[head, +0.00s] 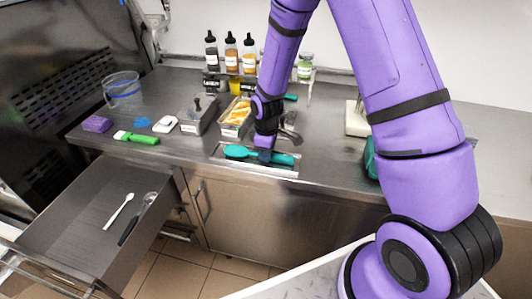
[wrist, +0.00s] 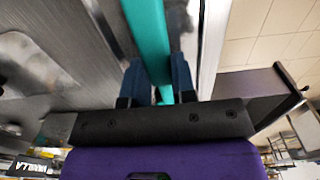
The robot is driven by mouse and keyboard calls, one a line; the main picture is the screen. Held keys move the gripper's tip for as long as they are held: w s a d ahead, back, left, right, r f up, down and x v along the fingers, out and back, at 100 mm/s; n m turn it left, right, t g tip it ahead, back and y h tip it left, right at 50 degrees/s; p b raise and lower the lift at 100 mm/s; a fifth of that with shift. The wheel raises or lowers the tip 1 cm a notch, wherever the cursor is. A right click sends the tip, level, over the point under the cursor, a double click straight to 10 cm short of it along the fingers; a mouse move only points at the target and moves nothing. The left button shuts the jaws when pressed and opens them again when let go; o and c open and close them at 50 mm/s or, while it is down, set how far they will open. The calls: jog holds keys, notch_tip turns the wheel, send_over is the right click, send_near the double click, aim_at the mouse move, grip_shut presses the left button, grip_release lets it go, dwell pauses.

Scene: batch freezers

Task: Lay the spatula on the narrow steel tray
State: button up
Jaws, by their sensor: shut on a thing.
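The teal spatula (head: 236,152) lies lengthwise over the narrow steel tray (head: 290,174) at the counter's front edge. My gripper (head: 265,156) reaches down and is shut on the spatula near its middle. In the wrist view the teal spatula (wrist: 148,35) runs between the two dark fingers of my gripper (wrist: 160,85). A bright steel strip, apparently the tray's edge, runs beside it there. I cannot tell whether the spatula touches the tray's floor or hangs just above it.
Behind stand a food container (head: 237,116), a steel container (head: 199,116) and several sauce bottles. A green-handled tool (head: 137,137) and a purple block (head: 97,124) lie left. An open drawer (head: 80,217) holding utensils juts out at front left.

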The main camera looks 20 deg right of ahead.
jog(key=shift+f, duration=0.15)
jog(key=o, duration=0.9)
jog(key=shift+o, duration=0.2)
jog(key=s+d+r+m+t, duration=0.1)
jog(key=s+r, duration=0.1)
jog(key=r, duration=1)
jog(key=s+d+r+m, duration=0.1)
jog(key=s+r+m, duration=0.15)
jog(key=r, duration=0.85)
jog(key=s+d+r+m+t, duration=0.2)
jog(key=s+r, duration=0.5)
jog(key=s, duration=0.5)
jog(key=s+d+r+m+t, duration=0.1)
jog(key=s+r+m+t, duration=0.1)
jog(key=s+r+m, duration=0.3)
jog(key=shift+s+d+r, duration=0.35)
jog(key=shift+s+r, duration=1.35)
jog(key=shift+s, duration=1.8)
